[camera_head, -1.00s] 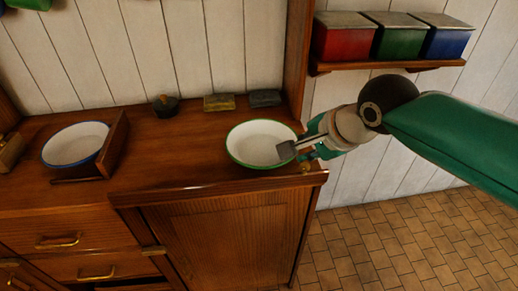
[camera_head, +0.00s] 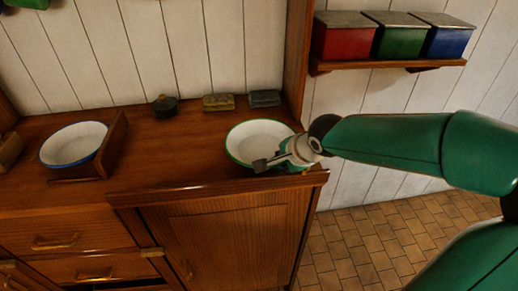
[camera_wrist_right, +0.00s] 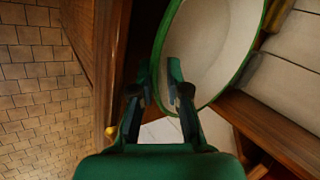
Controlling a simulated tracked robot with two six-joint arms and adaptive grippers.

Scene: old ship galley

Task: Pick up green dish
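The green dish (camera_head: 252,136) is a white bowl with a green rim. It sits on the wooden counter near its right front corner. My right gripper (camera_head: 264,164) is at the dish's near right edge, and one finger hides part of the rim. In the wrist view the dish (camera_wrist_right: 218,45) fills the upper right. The right gripper's fingers (camera_wrist_right: 160,72) are apart, one over the white inside and one outside the rim. The rim runs between them; whether they touch it I cannot tell. My left gripper is not in view.
A blue-rimmed dish (camera_head: 72,145) stands at the left beside a wooden divider (camera_head: 113,143). A dark pot (camera_head: 165,106) and two small blocks (camera_head: 219,102) stand behind. A shelf (camera_head: 385,65) with tins is at the upper right. A raised front edge (camera_head: 215,190) borders the counter.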

